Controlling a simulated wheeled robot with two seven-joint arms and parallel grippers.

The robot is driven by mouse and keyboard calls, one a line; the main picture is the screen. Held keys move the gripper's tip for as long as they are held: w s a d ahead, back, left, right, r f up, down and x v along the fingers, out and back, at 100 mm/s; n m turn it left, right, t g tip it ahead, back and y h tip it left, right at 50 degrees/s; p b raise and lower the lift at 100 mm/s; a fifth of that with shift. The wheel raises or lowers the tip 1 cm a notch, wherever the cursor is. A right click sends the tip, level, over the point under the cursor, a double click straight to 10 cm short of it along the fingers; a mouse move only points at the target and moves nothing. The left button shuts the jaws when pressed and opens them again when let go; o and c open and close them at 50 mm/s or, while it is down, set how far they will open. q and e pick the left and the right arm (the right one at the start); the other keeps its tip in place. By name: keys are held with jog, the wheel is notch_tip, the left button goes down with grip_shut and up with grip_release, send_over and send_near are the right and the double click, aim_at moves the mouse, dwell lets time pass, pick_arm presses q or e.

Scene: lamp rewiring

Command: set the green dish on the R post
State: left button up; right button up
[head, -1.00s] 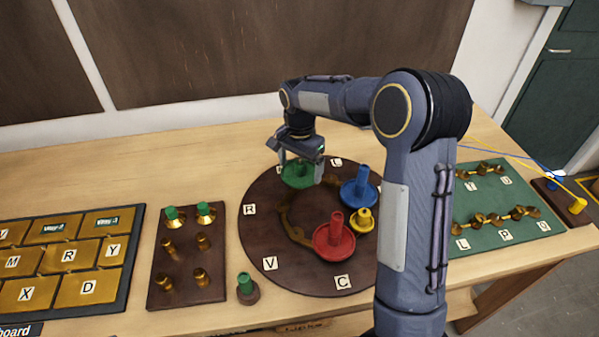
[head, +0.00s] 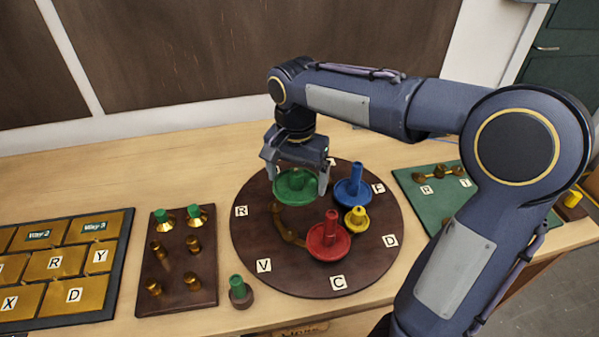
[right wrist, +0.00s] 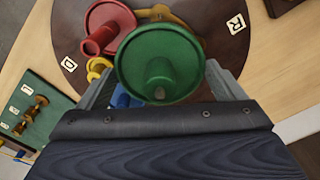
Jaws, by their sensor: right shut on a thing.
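The green dish (head: 296,190) has a wide round rim and a central stem. My right gripper (head: 296,183) is shut on it, one finger on each side of the rim, over the back left of the dark round board (head: 370,265). In the right wrist view the green dish (right wrist: 160,62) fills the space between the fingers. The R label (head: 241,211) is at the board's left edge, left of the dish; it also shows in the right wrist view (right wrist: 236,23). I cannot make out a post beside it. My left gripper is not in view.
A red dish (head: 328,240), a blue dish (head: 354,190) and a small yellow piece (head: 356,218) stand on the board, close right of the green dish. A brown plate with brass pegs (head: 175,290) and a green-topped peg (head: 238,288) are left. My right arm covers part of the green panel (head: 412,190).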

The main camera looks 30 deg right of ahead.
aim_at(275, 203)
jog(key=w+a+f+n+p, duration=0.1)
jog(key=w+n, duration=0.1)
jog(key=n, duration=0.3)
jog(key=w+f+n+p, duration=0.1)
jog(key=w+f+n, duration=0.1)
jog(key=n, duration=0.3)
jog(key=w+a+f+n+p, duration=0.1)
jog(key=w+f+n, duration=0.1)
jog(key=n, duration=0.4)
jog(key=shift+w+a+f, duration=0.1)
jog(key=shift+w+a, duration=0.2)
jog(key=shift+w, duration=0.2)
notch_tip(275, 203, down, 6)
jog(key=b, duration=0.5)
jog(key=shift+f, duration=0.15)
jog(key=shift+f+b, duration=0.35)
jog(key=shift+f, duration=0.25)
jog(key=o, duration=0.8)
jog(key=shift+r, duration=3.95)
jog(key=shift+s, duration=0.1)
